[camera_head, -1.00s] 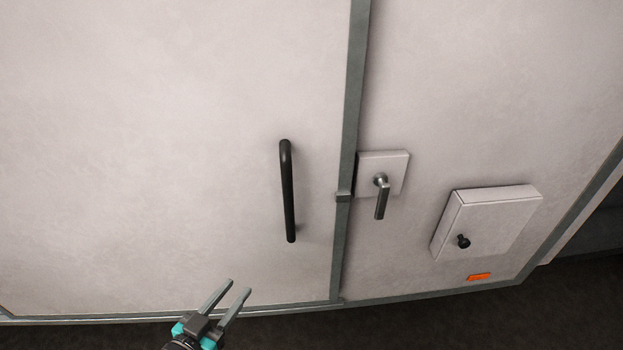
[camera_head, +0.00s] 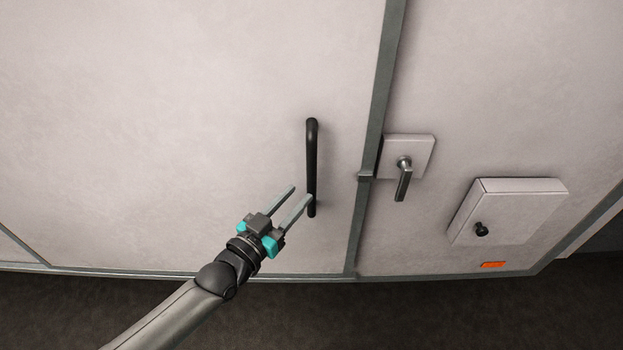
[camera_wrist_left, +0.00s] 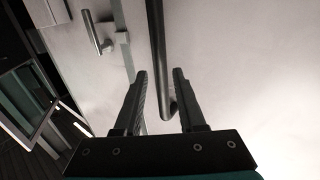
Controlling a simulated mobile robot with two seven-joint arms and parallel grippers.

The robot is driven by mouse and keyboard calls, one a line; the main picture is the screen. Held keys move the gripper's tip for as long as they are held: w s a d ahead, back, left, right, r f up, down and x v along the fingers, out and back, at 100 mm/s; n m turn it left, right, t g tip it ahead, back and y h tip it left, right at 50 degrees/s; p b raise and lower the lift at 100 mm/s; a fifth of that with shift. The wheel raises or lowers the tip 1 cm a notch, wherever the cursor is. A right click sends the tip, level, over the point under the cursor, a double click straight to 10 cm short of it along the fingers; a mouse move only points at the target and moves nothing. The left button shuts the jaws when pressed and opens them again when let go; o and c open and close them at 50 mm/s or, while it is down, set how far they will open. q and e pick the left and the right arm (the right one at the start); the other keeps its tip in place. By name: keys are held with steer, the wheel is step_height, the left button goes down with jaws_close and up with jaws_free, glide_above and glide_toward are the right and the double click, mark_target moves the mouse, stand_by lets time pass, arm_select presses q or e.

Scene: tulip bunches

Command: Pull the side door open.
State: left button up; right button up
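The side door (camera_head: 180,120) is a large pale panel with a grey frame, and it looks shut. A black vertical bar handle (camera_head: 312,160) stands on it near its right edge. In the left wrist view the handle (camera_wrist_left: 157,50) runs down and its lower end lies between the two fingers in the picture. My left gripper (camera_head: 302,193) is open and empty, just left of and in front of the handle's lower part. I cannot tell whether a finger touches the bar. My right gripper is in neither view.
Right of the door frame is a metal lever on a square plate (camera_head: 418,150), pointing down. Further right is a pale box (camera_head: 515,205) with a black knob, and an orange label (camera_head: 493,265) below it. Dark floor (camera_head: 400,315) lies clear along the bottom.

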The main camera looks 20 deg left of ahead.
mark_target(309, 185)
arm_select(q)
steer(key=x, duration=0.6)
steer(key=shift+w, duration=0.25)
steer(key=shift+c, duration=0.3)
jaws_close()
stand_by(1.0)
